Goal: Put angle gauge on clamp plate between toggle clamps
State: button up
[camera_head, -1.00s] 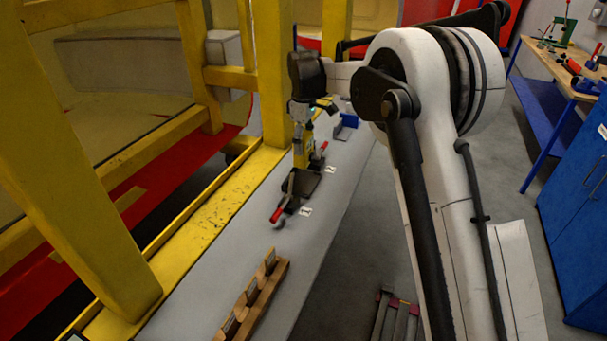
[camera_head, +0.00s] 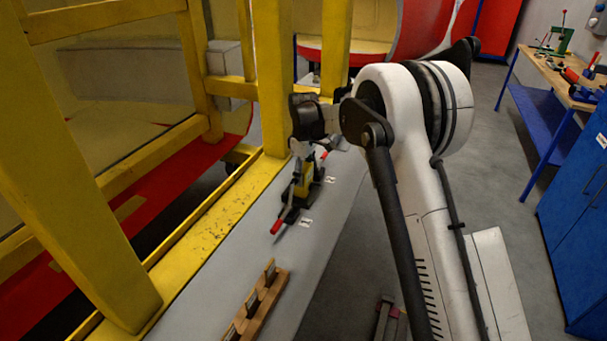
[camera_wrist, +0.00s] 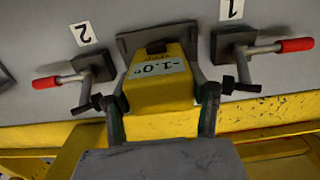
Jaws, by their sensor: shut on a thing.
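The yellow angle gauge (camera_wrist: 160,88), its display reading about -1.0°, is held between the fingers of my gripper (camera_wrist: 162,100) in the wrist view. It is over the dark clamp plate (camera_wrist: 128,42), between the two toggle clamps; I cannot tell whether it touches the plate. The toggle clamp by label 2 (camera_wrist: 85,72) is at left and the one by label 1 (camera_wrist: 250,50) at right, both with red-tipped handles pointing outward. In the head view my gripper (camera_head: 303,165) points down at the grey bench, with the gauge (camera_head: 303,186) below it between the clamps.
A wooden block holder (camera_head: 258,305) with several upright pieces stands on the near part of the grey bench (camera_head: 225,270). A yellow frame (camera_head: 272,120) runs along the bench's left side. A blue cabinet (camera_head: 575,210) and a workbench (camera_head: 565,80) stand at right.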

jog(key=o, duration=1.1)
